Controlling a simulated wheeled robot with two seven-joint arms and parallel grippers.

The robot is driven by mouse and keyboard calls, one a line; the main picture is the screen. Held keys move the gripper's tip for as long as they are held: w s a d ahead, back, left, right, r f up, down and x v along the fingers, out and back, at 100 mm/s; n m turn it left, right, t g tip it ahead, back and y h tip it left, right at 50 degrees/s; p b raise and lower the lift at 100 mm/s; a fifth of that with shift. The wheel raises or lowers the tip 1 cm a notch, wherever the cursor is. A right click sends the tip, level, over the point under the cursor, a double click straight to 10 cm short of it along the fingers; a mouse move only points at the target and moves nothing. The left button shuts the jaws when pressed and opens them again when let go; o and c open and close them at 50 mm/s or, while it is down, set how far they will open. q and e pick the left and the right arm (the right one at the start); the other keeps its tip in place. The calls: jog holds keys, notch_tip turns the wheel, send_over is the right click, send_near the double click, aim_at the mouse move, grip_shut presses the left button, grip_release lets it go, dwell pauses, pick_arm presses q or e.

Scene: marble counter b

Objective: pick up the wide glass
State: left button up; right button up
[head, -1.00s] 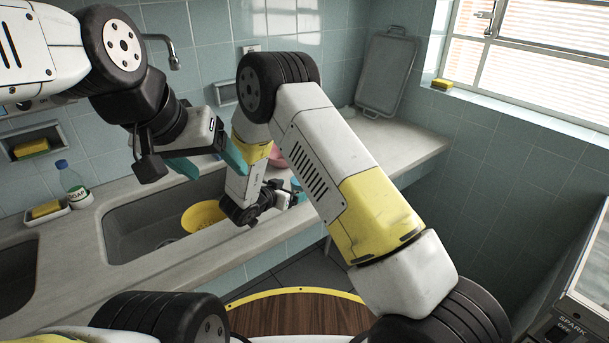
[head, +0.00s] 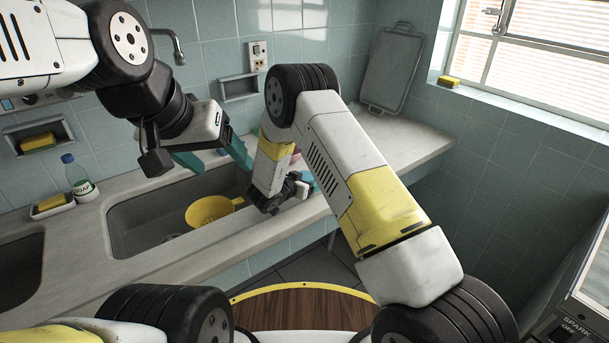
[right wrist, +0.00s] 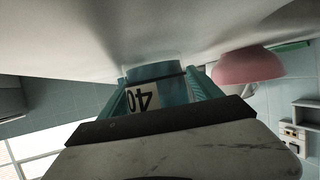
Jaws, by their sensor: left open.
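I cannot make out the wide glass with certainty. A faint, clear shape (head: 170,238) lies on the sink floor beside the yellow colander (head: 208,210); it is too small to identify. My left gripper (head: 214,158) is open and empty, its teal fingers apart above the back of the sink. My right gripper (head: 292,190) is low by the counter's front edge, partly hidden by its own arm. In the right wrist view, a blue cylindrical thing (right wrist: 172,90) with a white "40" label stands between its fingers (right wrist: 160,92). I cannot tell whether they touch it.
The sink (head: 120,235) is set in the counter (head: 80,235). A soap bottle (head: 78,178) and a sponge dish (head: 52,206) stand at its left. A pink bowl (right wrist: 248,66) is near the right gripper. A grey tray (head: 392,70) leans at the back right.

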aim_at(309, 172)
jog(key=c, duration=1.4)
jog(key=shift+c, duration=0.2)
jog(key=shift+r, duration=0.3)
jog(key=shift+r, duration=1.55)
jog(key=s+d, duration=0.3)
jog(key=s, duration=0.4)
jog(key=s+d+r, duration=0.1)
jog(key=s+d, duration=0.3)
jog(key=s, duration=0.3)
jog(key=shift+d+r, duration=0.2)
jog(key=shift+d, duration=0.05)
